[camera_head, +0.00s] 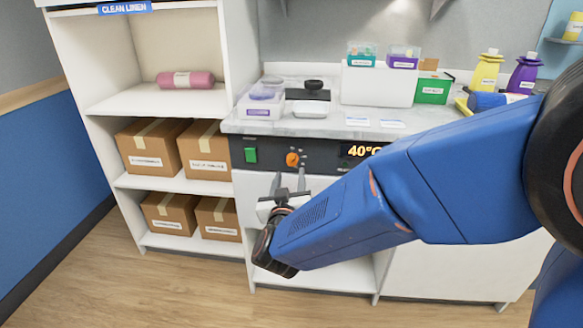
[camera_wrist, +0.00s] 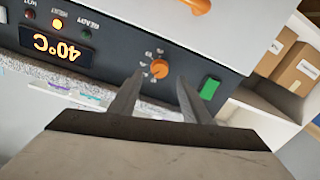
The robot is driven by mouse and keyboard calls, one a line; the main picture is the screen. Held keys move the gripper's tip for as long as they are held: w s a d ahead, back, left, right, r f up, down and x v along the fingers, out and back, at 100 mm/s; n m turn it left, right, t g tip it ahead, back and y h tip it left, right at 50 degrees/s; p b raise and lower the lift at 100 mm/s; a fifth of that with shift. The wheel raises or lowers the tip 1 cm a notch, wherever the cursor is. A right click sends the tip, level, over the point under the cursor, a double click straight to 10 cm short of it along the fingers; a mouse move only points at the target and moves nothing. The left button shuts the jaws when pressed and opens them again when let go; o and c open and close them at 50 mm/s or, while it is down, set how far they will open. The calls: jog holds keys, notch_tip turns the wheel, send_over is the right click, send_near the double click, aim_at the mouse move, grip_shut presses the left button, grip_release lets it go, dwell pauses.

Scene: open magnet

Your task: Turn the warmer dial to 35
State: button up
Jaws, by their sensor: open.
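The warmer dial is a round orange knob (camera_head: 292,159) on the dark front panel under the counter. In the wrist view the orange dial (camera_wrist: 159,69) sits just beyond my fingertips, with small white marks around it that are too small to read. A display (camera_head: 364,151) on the panel reads 40°C; it also shows upside down in the wrist view (camera_wrist: 62,48). My gripper (camera_head: 289,177) is open and empty, its two fingers pointing up at the panel just below the dial. The fingers appear apart from the dial.
A green switch (camera_head: 250,155) is left of the dial. Small indicator lights (camera_wrist: 57,22) sit beside the display, one lit. An orange handle (camera_wrist: 196,6) shows at the wrist view's top edge. The counter (camera_head: 262,127) holds boxes and bottles. Shelves with cardboard boxes (camera_head: 150,147) stand left.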

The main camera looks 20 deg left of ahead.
aim_at(292, 163)
jog(key=shift+x, duration=3.05)
jog(key=c, duration=1)
